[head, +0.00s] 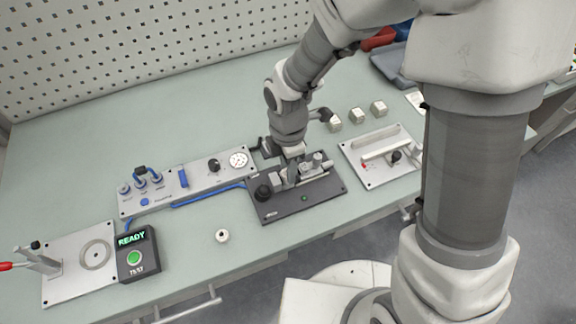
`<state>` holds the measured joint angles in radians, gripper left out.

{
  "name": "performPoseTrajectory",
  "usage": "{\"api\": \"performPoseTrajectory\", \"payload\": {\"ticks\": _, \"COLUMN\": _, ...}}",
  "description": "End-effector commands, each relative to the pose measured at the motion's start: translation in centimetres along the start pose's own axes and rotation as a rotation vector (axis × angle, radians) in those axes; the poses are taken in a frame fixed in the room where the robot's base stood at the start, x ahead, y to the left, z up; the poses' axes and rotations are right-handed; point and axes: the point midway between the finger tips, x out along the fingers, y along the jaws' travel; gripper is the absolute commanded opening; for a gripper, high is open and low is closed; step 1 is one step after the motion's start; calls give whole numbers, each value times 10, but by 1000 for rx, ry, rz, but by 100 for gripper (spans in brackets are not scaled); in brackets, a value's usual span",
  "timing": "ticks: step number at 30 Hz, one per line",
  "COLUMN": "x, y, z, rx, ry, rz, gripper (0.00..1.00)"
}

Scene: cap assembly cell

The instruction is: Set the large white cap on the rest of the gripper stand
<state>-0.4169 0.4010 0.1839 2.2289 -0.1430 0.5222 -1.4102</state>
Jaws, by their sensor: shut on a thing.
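My gripper (291,180) points down over the dark plate of a fixture (280,211), which looks like the gripper stand, near the middle of the bench. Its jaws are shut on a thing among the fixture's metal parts. That thing is too small and too covered to name, and I cannot tell whether it touches the rest. A small round white piece with a dark centre (222,236) lies on the bench left of the fixture. I cannot tell whether it is the large white cap.
A READY box (138,254) and a plate with a red-handled clamp (73,285) are at far left. A light plate with a handle (376,176) and three pale blocks (357,115) are to the right.

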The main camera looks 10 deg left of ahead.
Motion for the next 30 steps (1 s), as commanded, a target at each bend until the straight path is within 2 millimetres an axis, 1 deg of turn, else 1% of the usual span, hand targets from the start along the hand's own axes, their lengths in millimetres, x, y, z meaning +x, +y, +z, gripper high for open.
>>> {"api": "performPoseTrajectory", "payload": {"ticks": 5, "x": 0, "y": 0, "z": 0, "rx": 0, "ry": 0, "rz": 0, "gripper": 13}}
{"api": "performPoseTrajectory", "payload": {"ticks": 6, "x": 0, "y": 0, "z": 0, "rx": 0, "ry": 0, "rz": 0, "gripper": 37}}
{"api": "performPoseTrajectory", "payload": {"ticks": 8, "x": 0, "y": 0, "z": 0, "rx": 0, "ry": 0, "rz": 0, "gripper": 48}}
{"api": "performPoseTrajectory", "payload": {"ticks": 9, "x": 0, "y": 0, "z": 0, "rx": 0, "ry": 0, "rz": 0, "gripper": 55}}
{"api": "performPoseTrajectory", "payload": {"ticks": 12, "x": 0, "y": 0, "z": 0, "rx": 0, "ry": 0, "rz": 0, "gripper": 70}}
{"api": "performPoseTrajectory", "payload": {"ticks": 20, "x": 0, "y": 0, "z": 0, "rx": 0, "ry": 0, "rz": 0, "gripper": 70}}
{"api": "performPoseTrajectory", "payload": {"ticks": 23, "x": -5, "y": 1, "z": 0, "rx": 1, "ry": 0, "rz": 2, "gripper": 70}}
{"api": "performPoseTrajectory", "payload": {"ticks": 26, "x": -18, "y": 1, "z": 1, "rx": 2, "ry": 0, "rz": 4, "gripper": 70}}
{"api": "performPoseTrajectory", "payload": {"ticks": 29, "x": -39, "y": 1, "z": 1, "rx": 0, "ry": -1, "rz": 6, "gripper": 70}}
{"api": "performPoseTrajectory", "payload": {"ticks": 30, "x": -49, "y": 2, "z": 1, "rx": 1, "ry": -1, "rz": 7, "gripper": 70}}
